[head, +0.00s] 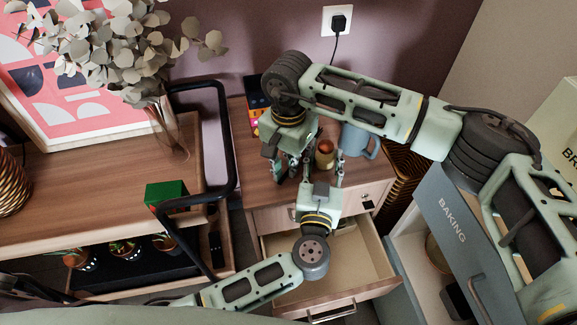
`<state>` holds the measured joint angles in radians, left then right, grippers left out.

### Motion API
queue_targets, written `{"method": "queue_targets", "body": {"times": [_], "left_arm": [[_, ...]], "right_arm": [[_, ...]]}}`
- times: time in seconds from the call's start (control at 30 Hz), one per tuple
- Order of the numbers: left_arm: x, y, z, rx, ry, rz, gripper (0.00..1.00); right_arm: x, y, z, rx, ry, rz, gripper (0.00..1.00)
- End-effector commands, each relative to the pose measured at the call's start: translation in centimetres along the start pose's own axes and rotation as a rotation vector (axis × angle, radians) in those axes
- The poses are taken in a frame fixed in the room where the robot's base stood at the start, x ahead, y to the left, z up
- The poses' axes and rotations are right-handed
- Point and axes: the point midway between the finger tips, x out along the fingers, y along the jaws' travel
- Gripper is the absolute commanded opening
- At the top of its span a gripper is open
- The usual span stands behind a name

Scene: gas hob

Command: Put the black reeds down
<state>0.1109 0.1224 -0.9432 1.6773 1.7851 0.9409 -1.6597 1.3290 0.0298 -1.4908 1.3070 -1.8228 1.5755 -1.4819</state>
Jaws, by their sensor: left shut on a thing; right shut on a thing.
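My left gripper (323,160) comes up from below over the small wooden cabinet and is shut on a brown jar (325,152), with a finger on each side. My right gripper (291,174) points down just left of the jar, over the cabinet top. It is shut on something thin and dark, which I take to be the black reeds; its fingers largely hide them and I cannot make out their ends. Whether they touch the cabinet top is not clear.
A blue mug (357,142) stands right of the jar. The cabinet top (250,180) is bare at left. An open drawer (350,262) juts out below. A green box (165,192) and a vase with leaves (163,125) stand on the wooden cart at left.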

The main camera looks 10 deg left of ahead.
Motion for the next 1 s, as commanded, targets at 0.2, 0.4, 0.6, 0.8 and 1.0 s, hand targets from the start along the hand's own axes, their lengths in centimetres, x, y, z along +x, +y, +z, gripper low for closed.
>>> {"method": "queue_targets", "body": {"times": [0.2, 0.4, 0.6, 0.8, 1.0], "left_arm": [[0.0, 0.0, 0.1, 0.0, -0.003, 0.0, 0.08], [0.0, 0.0, 0.2, 0.0, -0.003, 0.0, 0.08], [0.0, 0.0, 0.2, 0.0, -0.003, 0.0, 0.08], [0.0, 0.0, 0.2, 0.0, -0.003, 0.0, 0.08], [0.0, 0.0, 0.1, 0.0, -0.003, 0.0, 0.08]], "right_arm": [[1.4, 0.0, 0.0, 0.0, 0.0, -0.001, 0.0], [1.6, 0.0, 0.0, 0.0, 0.0, 0.0, 0.0], [1.7, 0.0, 0.0, 0.0, 0.0, 0.0, 0.17], [1.7, 0.0, 0.0, 0.0, 0.0, 0.0, 0.17], [0.5, -0.1, -0.1, 0.0, 0.002, -0.003, 0.17]]}}
